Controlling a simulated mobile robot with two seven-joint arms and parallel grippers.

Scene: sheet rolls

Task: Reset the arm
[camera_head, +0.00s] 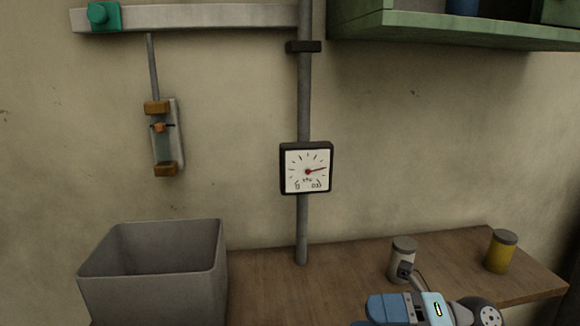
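My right arm (435,308), in blue and grey, enters at the bottom right of the head view. A small dark part that looks like the tip of my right gripper (405,271) shows against the front of a white canister with a grey lid (403,255). The canister stands upright on the wooden table. I cannot tell whether the gripper touches it, or whether its fingers are open or shut. My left gripper is not in view.
A yellow canister (500,254) stands farther right on the wooden table (265,285). A grey open bin (150,280) is at the left. A gauge (306,168) sits on a vertical pipe (303,225). A green shelf (450,28) overhangs at upper right. The table between bin and white canister is clear.

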